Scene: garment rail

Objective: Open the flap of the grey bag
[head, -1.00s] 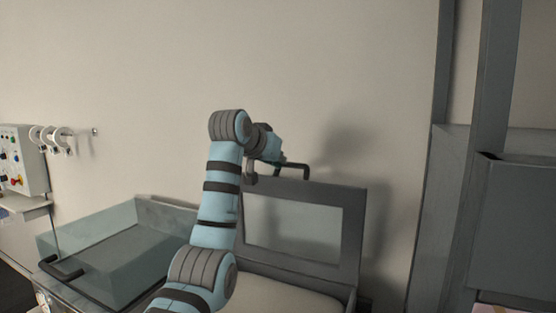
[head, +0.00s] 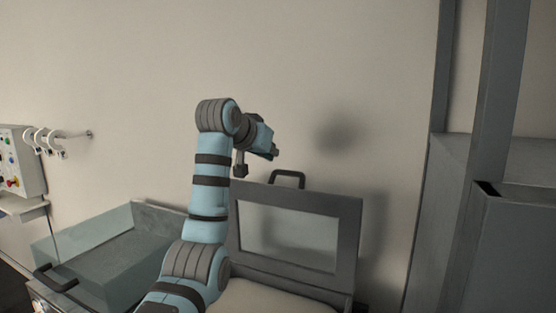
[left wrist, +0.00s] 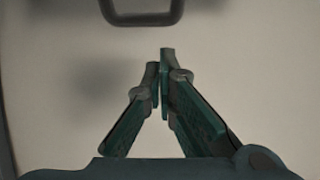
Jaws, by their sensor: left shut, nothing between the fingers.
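The grey bag's flap (head: 347,235) stands upright against the wall, with a pale window panel (head: 288,236) in its frame. A dark handle (head: 288,175) sits on its top edge. Below the flap the bag is open and shows a cream inside (head: 272,298), partly hidden by my arm. My left gripper (head: 273,153) is above and slightly left of the handle, apart from it. In the left wrist view its fingers (left wrist: 161,62) are closed together and empty, and the handle (left wrist: 141,19) shows beyond the tips. My right gripper is not in view.
A glassy, open-topped bin (head: 105,255) with a dark handle stands at left. White rings (head: 45,142) hang on a wall peg beside a control box (head: 20,160). A grey cabinet (head: 455,200) stands at right. The wall above the bag is clear.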

